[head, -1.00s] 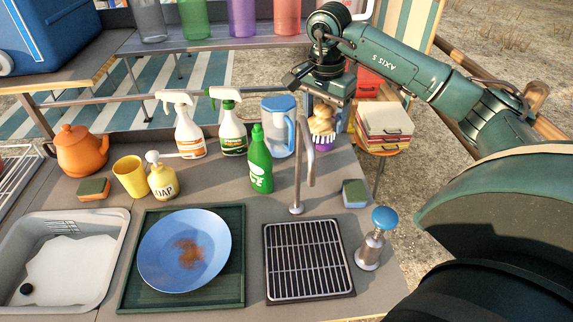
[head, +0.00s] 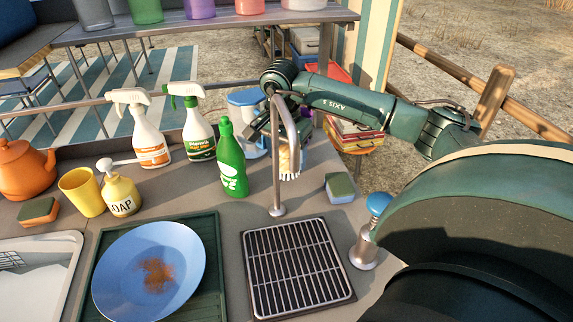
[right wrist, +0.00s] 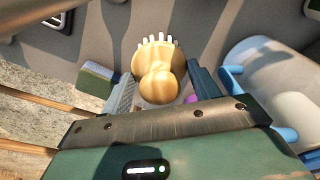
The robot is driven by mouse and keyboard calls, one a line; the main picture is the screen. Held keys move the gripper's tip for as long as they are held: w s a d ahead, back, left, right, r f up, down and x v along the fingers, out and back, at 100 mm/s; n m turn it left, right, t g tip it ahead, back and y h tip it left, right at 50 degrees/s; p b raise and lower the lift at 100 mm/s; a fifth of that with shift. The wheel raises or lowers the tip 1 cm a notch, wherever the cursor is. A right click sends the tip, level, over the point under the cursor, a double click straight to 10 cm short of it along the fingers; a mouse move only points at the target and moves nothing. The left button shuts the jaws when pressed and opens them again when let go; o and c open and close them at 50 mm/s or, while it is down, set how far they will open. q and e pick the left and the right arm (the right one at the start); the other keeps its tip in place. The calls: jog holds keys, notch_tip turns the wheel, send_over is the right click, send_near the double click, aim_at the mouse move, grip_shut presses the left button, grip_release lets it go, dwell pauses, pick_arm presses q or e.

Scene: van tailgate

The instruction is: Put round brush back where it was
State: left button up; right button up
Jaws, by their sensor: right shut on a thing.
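The round brush (head: 289,163) has a pale wooden head with a knob and whitish bristles. My right gripper (head: 283,138) is shut on it and holds it behind the tap, bristles downward. The tap's curved spout partly covers the gripper and brush in the head view. In the right wrist view the brush (right wrist: 158,72) sits between the two fingers, its knob toward the gripper. A small purple thing (head: 306,112) shows behind the gripper, mostly hidden. My left gripper is not in view.
The metal tap (head: 277,180) stands close in front of the brush. A green bottle (head: 231,165) and white-and-blue jug (head: 248,103) are to the left. A sponge (head: 340,187) and blue-topped dispenser (head: 368,235) are to the right. The drain grille (head: 297,266) is clear.

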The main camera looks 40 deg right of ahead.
aim_at(287, 165)
jog(key=shift+f, duration=1.8)
jog(key=shift+f, duration=0.1)
jog(key=o, duration=0.9)
jog(key=r, duration=0.4)
jog(key=a+r, duration=0.1)
jog(key=r, duration=0.7)
jog(key=shift+s+a+r, duration=0.1)
jog(key=shift+s+a, duration=0.1)
